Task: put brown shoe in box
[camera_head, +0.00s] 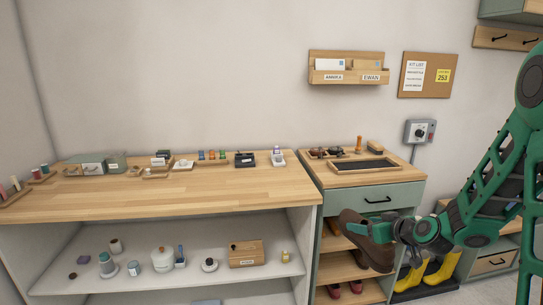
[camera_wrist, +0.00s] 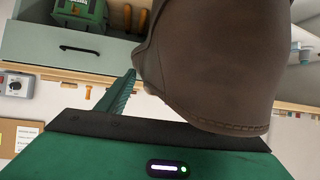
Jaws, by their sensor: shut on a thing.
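The brown shoe (camera_head: 366,240) hangs tilted in front of the small cabinet, in the air. My gripper (camera_head: 396,231) is shut on it from the right. In the wrist view the shoe (camera_wrist: 210,65) fills the upper middle and right, close to the camera. One green finger (camera_wrist: 117,97) shows at its left side; the other finger is hidden. A small wooden box (camera_head: 246,254) with a label stands on the lower shelf of the workbench. I cannot tell whether this is the box of the task; no clear shoe box shows.
The workbench (camera_head: 160,195) at left carries several small items along its back, with its front clear. The cabinet (camera_head: 387,196) has a tray and shoes on top and red shoes (camera_head: 345,289) below. Yellow boots (camera_head: 425,273) stand at lower right, near a drawer unit (camera_head: 492,263).

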